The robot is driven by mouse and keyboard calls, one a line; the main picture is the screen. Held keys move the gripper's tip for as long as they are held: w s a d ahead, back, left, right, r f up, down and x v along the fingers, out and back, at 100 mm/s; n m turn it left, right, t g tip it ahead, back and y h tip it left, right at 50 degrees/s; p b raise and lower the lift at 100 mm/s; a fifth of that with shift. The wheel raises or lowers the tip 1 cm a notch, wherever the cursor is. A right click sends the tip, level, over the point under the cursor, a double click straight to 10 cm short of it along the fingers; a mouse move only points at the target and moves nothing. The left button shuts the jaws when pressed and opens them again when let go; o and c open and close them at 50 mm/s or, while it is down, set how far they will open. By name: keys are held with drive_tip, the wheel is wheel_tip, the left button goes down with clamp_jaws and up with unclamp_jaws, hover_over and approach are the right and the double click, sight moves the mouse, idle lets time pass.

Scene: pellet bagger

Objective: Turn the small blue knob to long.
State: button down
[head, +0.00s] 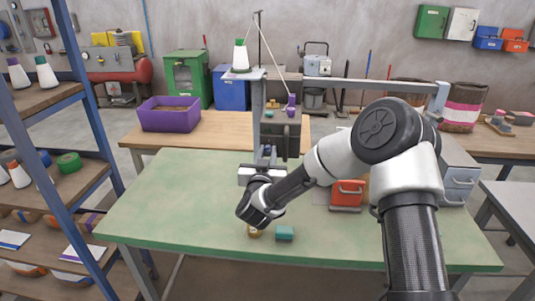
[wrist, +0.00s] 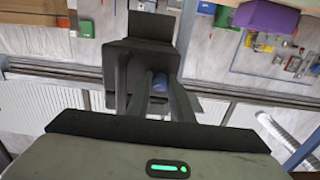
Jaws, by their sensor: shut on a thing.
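The small blue knob (wrist: 160,82) shows in the wrist view between my two dark fingers, against the dark housing of the bagging machine (wrist: 137,62). My gripper (wrist: 160,90) is shut on the knob, with one finger on each side of it. In the head view my gripper (head: 267,160) reaches the lower front of the dark machine (head: 280,136), behind the middle of the green table. The knob is too small and too covered to make out there. The knob's setting and any markings cannot be read.
The green table (head: 165,210) is mostly clear. A red box (head: 346,194) stands right of my forearm. A purple bin (head: 168,121) is on the wooden bench behind.

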drive_tip(key=shift+f+b, duration=0.1)
drive_tip(key=shift+b, duration=0.2)
drive_tip(key=m+b, duration=0.3)
drive_tip(key=shift+f, duration=0.15)
drive_tip(key=m+b, duration=0.3)
drive_tip(key=b, duration=0.1)
drive_tip(key=shift+m+b, duration=0.3)
drive_tip(key=shift+b, duration=0.1)
drive_tip(key=m+b, duration=0.3)
drive_tip(key=b, duration=0.1)
drive_tip(key=shift+r+m+b, duration=0.25)
drive_tip(key=shift+m+b, duration=0.85)
drive_tip(key=c, duration=1.6)
unclamp_jaws()
drive_tip(key=shift+s, duration=0.15)
